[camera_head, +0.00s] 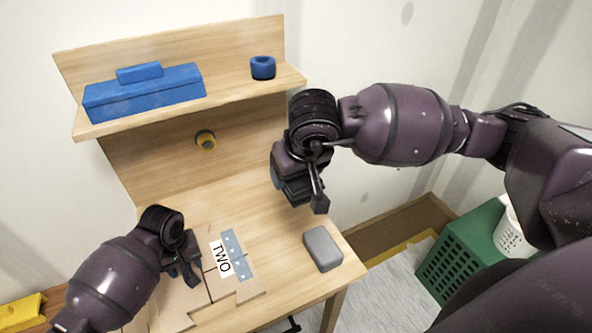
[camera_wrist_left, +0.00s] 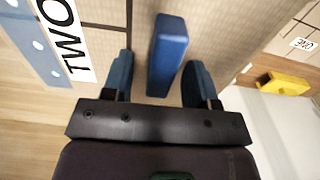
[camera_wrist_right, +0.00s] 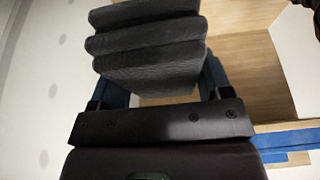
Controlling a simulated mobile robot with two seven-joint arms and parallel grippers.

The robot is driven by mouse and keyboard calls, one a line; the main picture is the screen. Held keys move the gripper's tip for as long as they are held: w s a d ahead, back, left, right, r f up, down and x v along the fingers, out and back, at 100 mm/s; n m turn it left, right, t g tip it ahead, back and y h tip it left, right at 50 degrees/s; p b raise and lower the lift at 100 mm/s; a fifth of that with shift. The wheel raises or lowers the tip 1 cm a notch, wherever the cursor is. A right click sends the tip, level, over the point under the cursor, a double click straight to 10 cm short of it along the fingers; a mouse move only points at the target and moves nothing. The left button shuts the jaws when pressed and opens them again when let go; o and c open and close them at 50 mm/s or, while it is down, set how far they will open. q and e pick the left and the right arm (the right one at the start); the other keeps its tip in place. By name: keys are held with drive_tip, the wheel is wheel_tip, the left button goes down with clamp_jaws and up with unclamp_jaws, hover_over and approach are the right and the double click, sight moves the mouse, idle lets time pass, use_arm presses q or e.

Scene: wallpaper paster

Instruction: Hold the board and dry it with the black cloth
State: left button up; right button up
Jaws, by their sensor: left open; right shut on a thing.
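The light-brown board (camera_head: 178,300) lies on the table at the lower left in the head view, partly hidden by my left arm. Its blue handle (camera_wrist_left: 168,55) shows in the left wrist view. My left gripper (camera_head: 190,272) is open above the board, its two fingers on either side of the handle with gaps visible. The black cloth (camera_wrist_right: 145,45) hangs in folds in my right gripper (camera_wrist_right: 155,88), which is shut on it. In the head view my right gripper (camera_head: 300,190) is raised over the right side of the table; there the cloth is hard to tell from the dark gripper.
A grey block (camera_head: 322,249) lies near the table's right edge. A "TWO" label (camera_head: 221,259) and grey-blue strip (camera_head: 237,254) lie right of my left gripper. A green basket (camera_head: 458,250) stands right.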

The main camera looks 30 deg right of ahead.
use_arm(q)
drive_tip(key=shift+r+p, duration=0.9)
drive_tip(key=shift+p, duration=0.05)
use_arm(e)
drive_tip(key=shift+r, duration=1.45)
use_arm(q)
drive_tip(key=shift+f, duration=0.15)
use_arm(e)
drive_tip(key=shift+f, duration=0.1)
use_arm(q)
drive_tip(key=shift+f, duration=0.8)
use_arm(e)
drive_tip(key=shift+f, duration=0.25)
use_arm(q)
clamp_jaws()
use_arm(e)
drive_tip(key=shift+r, duration=0.1)
